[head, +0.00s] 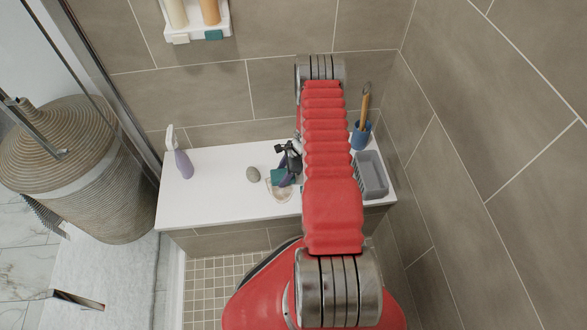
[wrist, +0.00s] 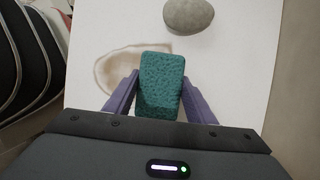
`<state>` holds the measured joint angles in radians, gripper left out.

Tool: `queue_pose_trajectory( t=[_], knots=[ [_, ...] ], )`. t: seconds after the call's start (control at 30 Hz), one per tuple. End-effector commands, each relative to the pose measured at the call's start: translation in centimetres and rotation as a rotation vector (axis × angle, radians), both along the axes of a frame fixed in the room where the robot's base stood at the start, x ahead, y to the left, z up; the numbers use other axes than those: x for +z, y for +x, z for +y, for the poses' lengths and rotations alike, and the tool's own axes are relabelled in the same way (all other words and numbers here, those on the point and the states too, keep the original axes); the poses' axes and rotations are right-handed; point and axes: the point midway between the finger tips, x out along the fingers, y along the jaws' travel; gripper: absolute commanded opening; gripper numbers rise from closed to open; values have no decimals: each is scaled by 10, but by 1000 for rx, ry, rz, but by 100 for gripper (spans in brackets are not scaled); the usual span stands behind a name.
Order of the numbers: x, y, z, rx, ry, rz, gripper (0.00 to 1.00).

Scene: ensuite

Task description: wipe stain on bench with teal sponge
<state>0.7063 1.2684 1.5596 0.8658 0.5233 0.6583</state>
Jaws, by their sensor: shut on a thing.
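The teal sponge (wrist: 160,84) is held between the two purple fingers of my gripper (wrist: 160,98), which is shut on it. In the head view the sponge (head: 277,177) shows beside my gripper (head: 286,180), low over the front part of the white bench (head: 225,168). The brownish ring-shaped stain (wrist: 112,70) lies on the bench at the sponge's left in the wrist view, and the sponge covers part of it. In the head view the stain (head: 279,194) shows just in front of the sponge. I cannot tell whether the sponge touches the bench.
A grey stone (head: 253,174) lies on the bench close by, left of the sponge. A spray bottle (head: 181,158) stands at the left end. A blue cup (head: 361,136) with a brush and a grey tray (head: 371,175) are at the right. A tiled wall backs the bench.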

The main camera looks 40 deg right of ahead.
Motion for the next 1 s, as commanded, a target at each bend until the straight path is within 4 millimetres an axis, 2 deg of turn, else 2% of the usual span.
queue_pose_trajectory(
  t=[0.5,0.87,1.0],
  knots=[
    [-3,24,-17,0,-2,1,25],
    [-4,25,-16,0,-2,2,25],
    [-3,28,-10,1,-2,2,25]
  ],
)
